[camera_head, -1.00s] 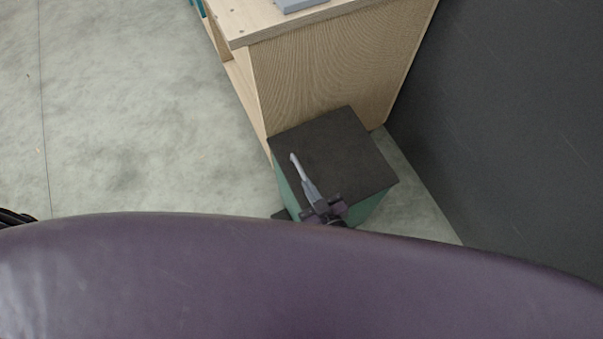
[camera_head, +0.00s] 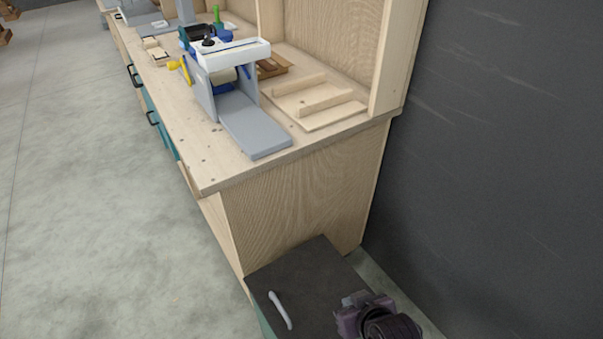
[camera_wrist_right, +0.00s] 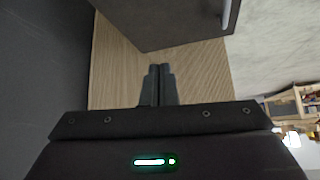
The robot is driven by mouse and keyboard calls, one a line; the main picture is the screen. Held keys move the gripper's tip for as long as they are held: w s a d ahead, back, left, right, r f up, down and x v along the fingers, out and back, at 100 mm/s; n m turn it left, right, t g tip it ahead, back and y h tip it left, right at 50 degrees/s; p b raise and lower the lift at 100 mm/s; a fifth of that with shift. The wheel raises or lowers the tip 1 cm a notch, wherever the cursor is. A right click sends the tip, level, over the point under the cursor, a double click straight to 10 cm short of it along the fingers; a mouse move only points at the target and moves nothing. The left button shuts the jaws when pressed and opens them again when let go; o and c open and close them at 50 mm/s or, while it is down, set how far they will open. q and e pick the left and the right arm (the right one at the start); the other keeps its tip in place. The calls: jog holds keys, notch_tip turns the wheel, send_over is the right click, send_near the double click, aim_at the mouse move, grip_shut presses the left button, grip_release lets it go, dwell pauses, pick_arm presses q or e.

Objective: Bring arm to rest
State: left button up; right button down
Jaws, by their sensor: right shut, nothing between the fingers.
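My right gripper (camera_head: 354,299) is at the bottom right of the head view, over the right part of the dark top of a box (camera_head: 315,268). In the right wrist view its two fingers (camera_wrist_right: 159,70) are together with nothing between them. A pale grey, slim, slightly bent piece (camera_head: 280,309) lies on the box top, left of the gripper and apart from it. It also shows at the top of the right wrist view (camera_wrist_right: 228,12), at the edge of the dark surface. My left gripper is not in view.
A wooden workbench (camera_head: 300,190) stands behind the box, with a grey and white fixture (camera_head: 240,110) and a wooden jig (camera_head: 318,100) on top. A dark wall (camera_head: 490,150) closes the right side. Grey floor (camera_head: 90,200) lies open on the left.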

jog(key=s+d+r+m+g+h, duration=0.2)
jog(key=s+d+r+g, duration=0.2)
jog(key=s+d+r, duration=0.4)
notch_tip(320, 180, down, 29)
jog(key=g+p, duration=0.1)
jog(key=p, duration=0.1)
jog(key=s+d+f, duration=0.2)
jog(key=s+f, duration=0.6)
jog(key=s, duration=0.2)
jog(key=s+d+f+g+p, duration=0.1)
jog(key=s+d+f, duration=0.1)
jog(key=s+f, duration=0.6)
jog(key=shift+s+d+f+n+g, duration=0.15)
jog(key=shift+s+n+g, duration=0.2)
jog(key=shift+s, duration=0.7)
